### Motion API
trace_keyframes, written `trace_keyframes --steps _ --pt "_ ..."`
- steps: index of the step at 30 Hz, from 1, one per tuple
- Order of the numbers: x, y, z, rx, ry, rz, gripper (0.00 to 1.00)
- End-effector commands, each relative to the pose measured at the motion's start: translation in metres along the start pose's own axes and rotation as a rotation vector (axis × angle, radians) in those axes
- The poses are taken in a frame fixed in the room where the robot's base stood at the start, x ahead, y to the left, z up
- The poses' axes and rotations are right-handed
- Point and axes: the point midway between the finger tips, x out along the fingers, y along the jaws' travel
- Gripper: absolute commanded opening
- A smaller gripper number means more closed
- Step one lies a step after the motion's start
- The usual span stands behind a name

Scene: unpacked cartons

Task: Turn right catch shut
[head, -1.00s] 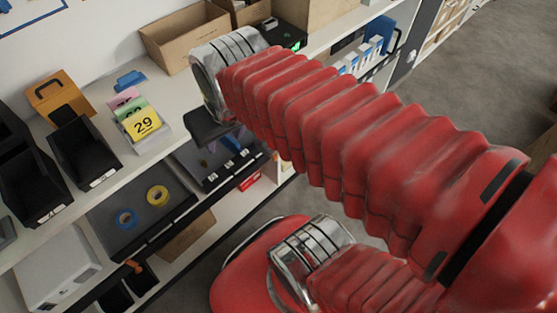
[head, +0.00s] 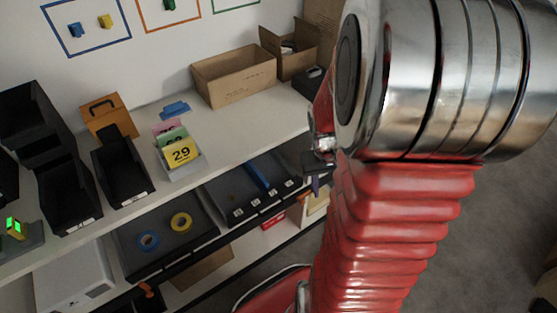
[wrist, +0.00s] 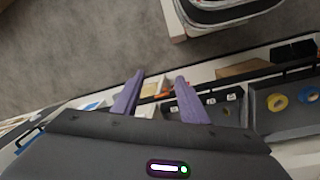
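I cannot make out a catch clearly in either view. My gripper (wrist: 160,75) shows two purple fingers standing apart in the wrist view, with nothing held between them. In the head view only a dark part of the gripper and one purple finger (head: 315,185) show beside the open grey drawer; my arm hides the rest. An orange case (head: 108,117) with a black handle stands on the bench at the left, well away from the gripper; no catch can be told on it.
Black bins (head: 122,172) and a yellow "29" card (head: 181,153) stand on the bench, with a carton (head: 235,77) behind. A drawer below holds a blue tape roll (head: 148,240) and a yellow one (head: 181,222). A drawer with a blue bar (head: 257,176) juts out near my gripper.

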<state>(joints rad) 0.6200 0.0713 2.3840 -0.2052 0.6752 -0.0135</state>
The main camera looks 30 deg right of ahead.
Motion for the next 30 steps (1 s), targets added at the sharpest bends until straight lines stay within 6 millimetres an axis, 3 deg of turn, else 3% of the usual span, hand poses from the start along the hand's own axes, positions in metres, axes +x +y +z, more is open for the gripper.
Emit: trace_keyframes --steps 15,24,30 --pt "0.136 0.083 -0.004 0.004 -0.053 0.013 0.4" --pt "0.221 0.114 0.004 -0.03 -0.021 -0.021 0.4" --pt "0.278 0.122 0.013 -0.062 0.03 -0.061 0.4"
